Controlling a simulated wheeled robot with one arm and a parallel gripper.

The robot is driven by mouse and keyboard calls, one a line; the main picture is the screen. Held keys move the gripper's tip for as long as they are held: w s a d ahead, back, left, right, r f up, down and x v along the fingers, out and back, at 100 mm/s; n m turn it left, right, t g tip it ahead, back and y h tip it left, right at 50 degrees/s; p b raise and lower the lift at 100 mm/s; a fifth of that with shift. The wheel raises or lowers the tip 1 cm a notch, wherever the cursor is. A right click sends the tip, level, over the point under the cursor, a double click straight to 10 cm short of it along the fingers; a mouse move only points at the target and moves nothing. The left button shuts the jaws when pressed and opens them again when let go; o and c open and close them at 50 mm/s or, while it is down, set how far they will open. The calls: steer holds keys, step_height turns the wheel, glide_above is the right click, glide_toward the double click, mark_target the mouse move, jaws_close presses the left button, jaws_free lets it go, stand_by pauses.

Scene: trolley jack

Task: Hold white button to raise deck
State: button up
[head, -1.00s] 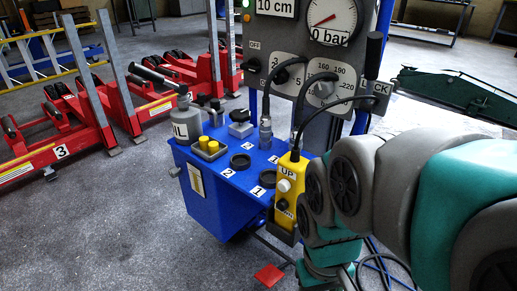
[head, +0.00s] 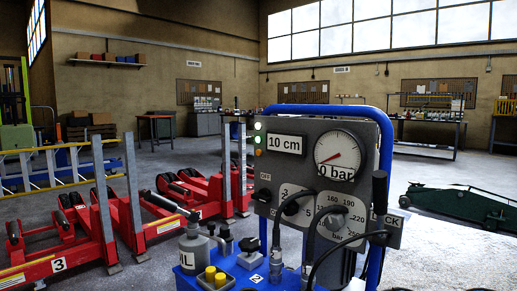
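The control panel (head: 310,170) stands upright in a blue tube frame. Its display (head: 287,144) reads 10 cm and its round gauge (head: 340,155) reads 0 bar, with the red needle low on the left. Small lamps (head: 257,139) line the panel's left edge, and at least one glows green. The yellow pendant with the white UP button is below the picture now; only black cables (head: 340,252) show near the bottom. My gripper is not in view. The deck is not clearly identifiable here.
Red wheeled lifting units (head: 125,220), one marked 3, stand at left. A green trolley jack (head: 450,205) lies at right. Open floor lies behind.

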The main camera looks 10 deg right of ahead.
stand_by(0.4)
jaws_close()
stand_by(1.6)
